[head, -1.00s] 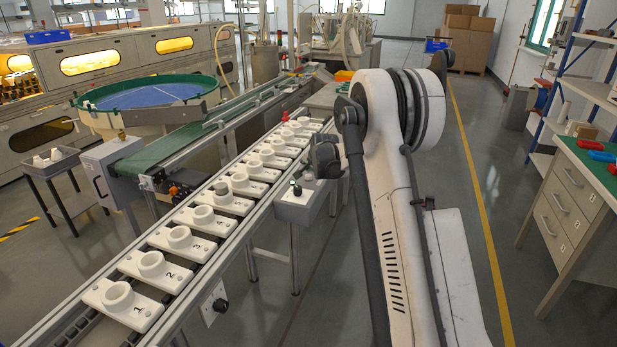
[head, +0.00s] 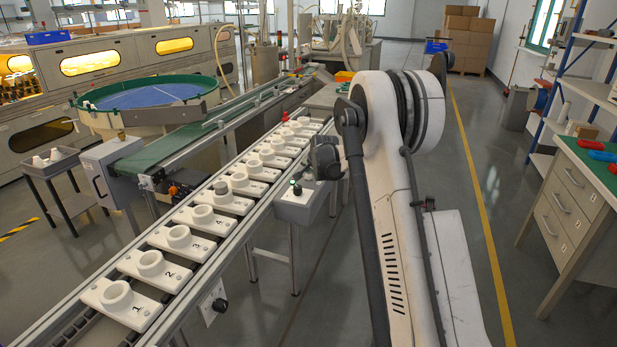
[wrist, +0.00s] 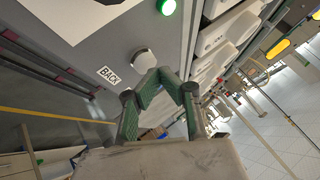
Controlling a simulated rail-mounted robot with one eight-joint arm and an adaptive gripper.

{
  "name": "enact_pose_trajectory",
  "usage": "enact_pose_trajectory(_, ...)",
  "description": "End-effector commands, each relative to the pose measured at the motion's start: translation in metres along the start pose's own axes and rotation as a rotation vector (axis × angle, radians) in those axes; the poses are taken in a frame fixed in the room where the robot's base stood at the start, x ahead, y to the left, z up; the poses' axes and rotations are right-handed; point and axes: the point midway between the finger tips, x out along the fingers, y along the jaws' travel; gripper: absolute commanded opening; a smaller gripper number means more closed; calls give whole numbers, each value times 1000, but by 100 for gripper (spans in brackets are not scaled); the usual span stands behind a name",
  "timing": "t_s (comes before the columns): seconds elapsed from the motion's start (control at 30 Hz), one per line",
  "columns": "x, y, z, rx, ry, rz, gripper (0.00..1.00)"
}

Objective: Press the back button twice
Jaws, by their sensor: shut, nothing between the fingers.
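The back button (wrist: 145,62) is a pale round cap beside a white BACK label (wrist: 109,76) on a grey panel in the wrist view. My gripper (wrist: 170,78) is shut and empty, its green and dark fingers just below and right of the button in that picture. I cannot tell whether the fingertips touch the cap. My dark wrist (head: 325,158) is over the box, and the fingers and button are hard to make out there.
A green lamp (wrist: 167,6) glows near the button. A dark knob (head: 219,305) sticks out of the conveyor side.

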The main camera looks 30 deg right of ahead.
Motion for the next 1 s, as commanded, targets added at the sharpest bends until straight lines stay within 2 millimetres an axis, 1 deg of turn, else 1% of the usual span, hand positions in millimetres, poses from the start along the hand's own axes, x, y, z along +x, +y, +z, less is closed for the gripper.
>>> enact_pose_trajectory(1.0, 6, 5, 5, 0, 0, 0, 0)
